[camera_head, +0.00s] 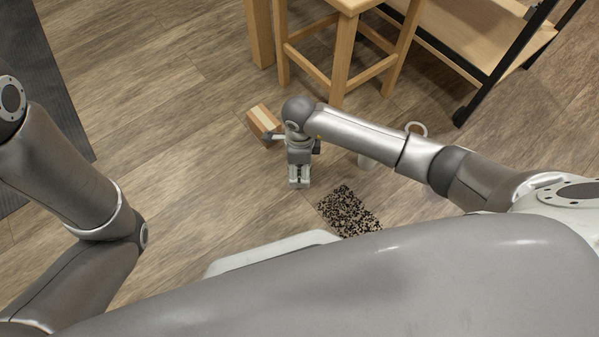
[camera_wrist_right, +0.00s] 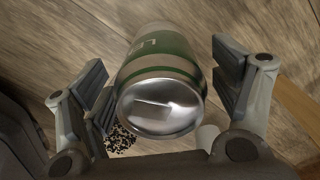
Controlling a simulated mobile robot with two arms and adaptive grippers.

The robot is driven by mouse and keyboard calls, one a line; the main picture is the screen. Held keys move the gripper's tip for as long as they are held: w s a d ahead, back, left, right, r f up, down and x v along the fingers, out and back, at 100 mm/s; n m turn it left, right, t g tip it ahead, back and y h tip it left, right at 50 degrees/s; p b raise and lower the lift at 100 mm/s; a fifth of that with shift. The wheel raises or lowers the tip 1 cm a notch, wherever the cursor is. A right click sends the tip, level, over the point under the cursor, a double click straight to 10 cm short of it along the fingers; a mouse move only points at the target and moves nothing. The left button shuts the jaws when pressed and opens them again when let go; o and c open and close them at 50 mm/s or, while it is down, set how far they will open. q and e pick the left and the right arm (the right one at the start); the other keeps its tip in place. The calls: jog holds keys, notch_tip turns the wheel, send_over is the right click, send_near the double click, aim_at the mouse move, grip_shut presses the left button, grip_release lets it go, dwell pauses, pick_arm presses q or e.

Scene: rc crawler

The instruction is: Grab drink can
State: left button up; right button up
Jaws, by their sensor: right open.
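The drink can (camera_wrist_right: 160,85) shows in the right wrist view, pale with a green band and lettering, its silver end towards the camera. It lies between the two spread fingers of my right gripper (camera_wrist_right: 160,90), with gaps visible on both sides. In the head view my right gripper (camera_head: 299,180) points down over the floor, and I cannot make out the can there; the gripper seems to hide it. My left arm shows at the left of the head view, but its gripper is out of view.
A wooden stool (camera_head: 341,60) and a wheeled shelf (camera_head: 480,45) stand behind.

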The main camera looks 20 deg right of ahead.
jog(key=shift+f, duration=0.25)
jog(key=c, duration=0.8)
